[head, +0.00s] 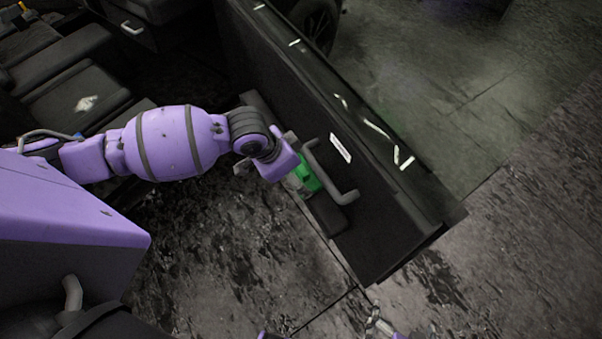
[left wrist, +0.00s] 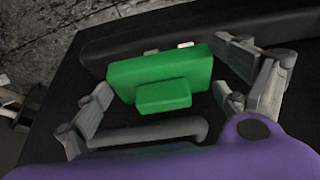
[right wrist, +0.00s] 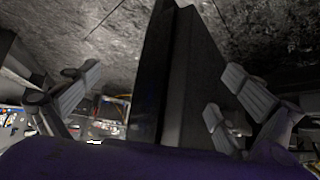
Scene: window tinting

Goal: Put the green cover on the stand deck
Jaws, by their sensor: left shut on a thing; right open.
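The green cover (head: 308,178) is at the inner panel of an open car door, beside a grey pull handle. In the left wrist view the green cover (left wrist: 160,78) is a block with a smaller raised block, set between the fingers. My left gripper (head: 292,172) is shut on it. The fingertips are partly hidden in the head view. My right gripper (head: 380,325) is at the bottom edge of the head view; in the right wrist view (right wrist: 160,95) its fingers are apart, with a dark panel beyond them. I cannot make out the stand deck in any view.
The door panel (head: 380,215) with its grey pull handle (head: 330,172) and a dark armrest (head: 328,215) is close to the left gripper. Car seats (head: 80,100) are at upper left. Bare floor (head: 500,250) is at right. A cluttered area (right wrist: 100,115) shows in the right wrist view.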

